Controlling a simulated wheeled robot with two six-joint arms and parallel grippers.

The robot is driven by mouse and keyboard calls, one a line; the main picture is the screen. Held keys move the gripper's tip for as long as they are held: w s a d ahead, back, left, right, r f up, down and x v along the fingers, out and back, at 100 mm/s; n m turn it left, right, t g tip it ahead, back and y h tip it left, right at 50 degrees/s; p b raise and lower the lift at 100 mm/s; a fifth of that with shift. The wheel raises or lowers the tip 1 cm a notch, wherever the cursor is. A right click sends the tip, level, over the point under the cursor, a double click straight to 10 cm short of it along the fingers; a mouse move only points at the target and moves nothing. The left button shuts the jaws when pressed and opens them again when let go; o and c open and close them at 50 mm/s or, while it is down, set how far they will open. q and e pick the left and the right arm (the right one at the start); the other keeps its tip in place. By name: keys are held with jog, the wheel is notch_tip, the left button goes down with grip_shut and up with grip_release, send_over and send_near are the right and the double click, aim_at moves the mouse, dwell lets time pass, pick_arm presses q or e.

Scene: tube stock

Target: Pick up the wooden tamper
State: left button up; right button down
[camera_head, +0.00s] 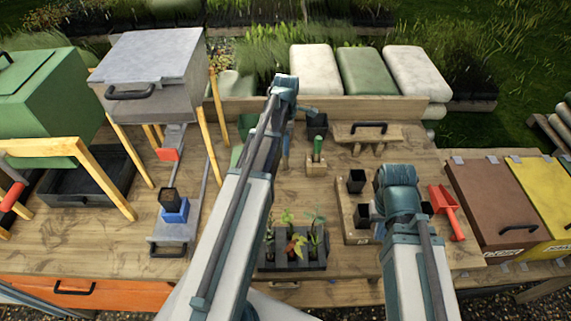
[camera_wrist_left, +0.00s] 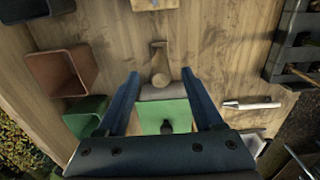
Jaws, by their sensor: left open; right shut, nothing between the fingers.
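The wooden tamper (camera_wrist_left: 159,68) appears in the left wrist view as a small tan piece with a narrow rounded end and a wider lower part, on the wooden table. My left gripper (camera_wrist_left: 160,78) is open. Its two blue fingers stand on either side of the tamper's lower part, with nothing held; I cannot tell how far above the table they are. In the head view my left arm covers the tamper, and only a little blue of the left gripper (camera_head: 285,147) shows. My right arm is at the right, and its gripper is hidden behind it.
Square pots (camera_wrist_left: 62,72) stand to the left. A dark seedling tray (camera_head: 291,260) sits at the front. A red scoop (camera_head: 446,208) lies right of my right arm.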

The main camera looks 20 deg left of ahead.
aim_at(286, 158)
pick_arm(q)
notch_tip(286, 158, down, 5)
jog(key=b, duration=0.4)
jog(key=shift+a, duration=0.1)
jog(key=shift+r, duration=0.1)
grip_shut()
